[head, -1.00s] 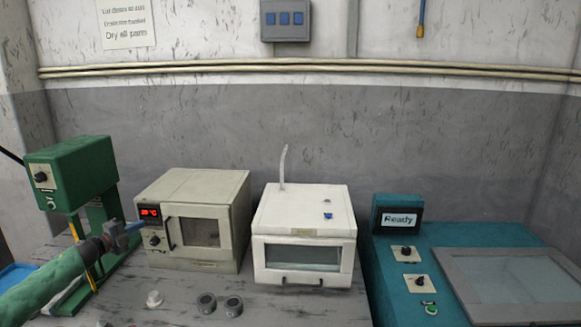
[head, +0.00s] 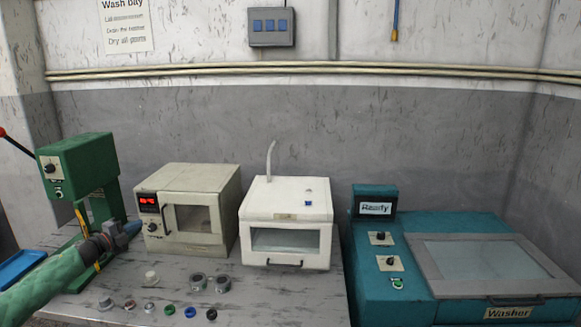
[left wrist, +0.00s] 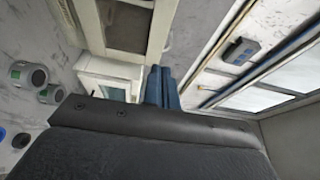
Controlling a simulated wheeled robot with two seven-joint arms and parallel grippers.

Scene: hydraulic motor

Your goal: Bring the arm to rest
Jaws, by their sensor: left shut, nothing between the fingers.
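My left arm, in a green sleeve, comes in from the lower left of the head view. Its gripper (head: 129,229) is raised over the left part of the bench, in front of the green press and left of the beige oven. The blue fingers are together and hold nothing. In the left wrist view the shut fingers (left wrist: 160,88) point away, with the oven and white box beyond. My right gripper is not in view.
A green press (head: 80,165), a beige oven (head: 190,172) with a red display, a white box (head: 285,215) and a teal washer (head: 395,300) stand along the bench (head: 270,300). Several small parts, including a grey ring (head: 198,281) and a white knob (head: 150,277), lie in front. A blue tray (head: 20,265) is far left.

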